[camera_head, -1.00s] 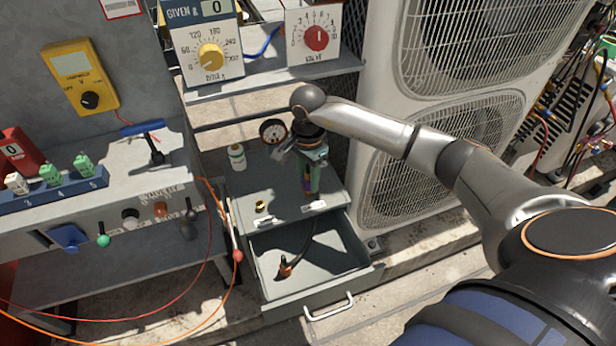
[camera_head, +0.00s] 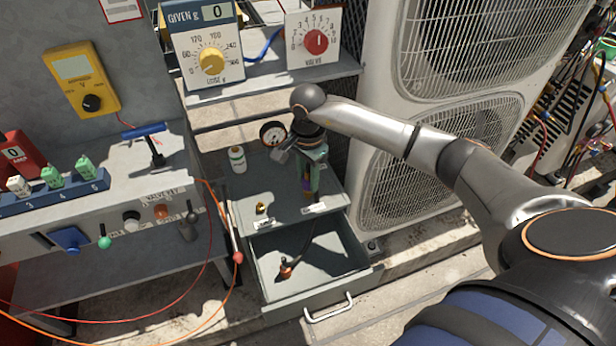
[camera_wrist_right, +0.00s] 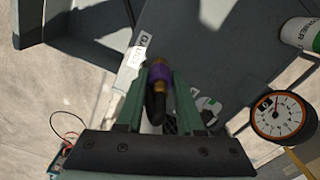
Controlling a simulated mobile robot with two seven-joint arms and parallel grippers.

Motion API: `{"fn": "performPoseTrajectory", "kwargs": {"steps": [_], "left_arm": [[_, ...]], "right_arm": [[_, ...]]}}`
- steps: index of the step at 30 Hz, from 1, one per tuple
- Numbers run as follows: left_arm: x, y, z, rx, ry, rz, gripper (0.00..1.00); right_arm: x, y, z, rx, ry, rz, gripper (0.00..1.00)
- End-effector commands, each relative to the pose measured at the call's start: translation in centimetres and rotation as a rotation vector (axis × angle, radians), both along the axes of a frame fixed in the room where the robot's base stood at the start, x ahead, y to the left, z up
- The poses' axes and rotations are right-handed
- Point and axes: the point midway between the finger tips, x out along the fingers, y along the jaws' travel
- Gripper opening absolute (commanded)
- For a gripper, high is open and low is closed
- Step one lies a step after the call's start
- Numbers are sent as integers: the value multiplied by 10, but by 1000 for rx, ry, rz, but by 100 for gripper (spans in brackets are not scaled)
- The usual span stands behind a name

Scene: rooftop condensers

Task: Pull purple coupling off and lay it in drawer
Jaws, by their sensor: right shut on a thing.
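My right gripper (camera_head: 308,186) points down over the grey cabinet, above the back of the open drawer (camera_head: 325,294). In the head view, the coupling is mostly hidden by the fingers. The drawer is pulled out and holds a dark hose with an orange-red end (camera_head: 286,268). My left gripper is not in view.
A small brass fitting (camera_head: 261,208) and a white bottle (camera_head: 237,159) stand on the cabinet top (camera_head: 256,182). A round gauge (camera_head: 272,134) is close to my gripper. A large condenser unit (camera_head: 372,100) stands to the right. Orange cables hang left of the drawer.

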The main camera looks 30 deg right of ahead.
Motion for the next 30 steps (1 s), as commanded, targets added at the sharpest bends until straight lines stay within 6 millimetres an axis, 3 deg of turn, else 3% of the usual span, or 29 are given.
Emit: {"fn": "performPoseTrajectory", "kwargs": {"steps": [30], "left_arm": [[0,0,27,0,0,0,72]], "right_arm": [[0,0,39,0,-1,0,0]]}}
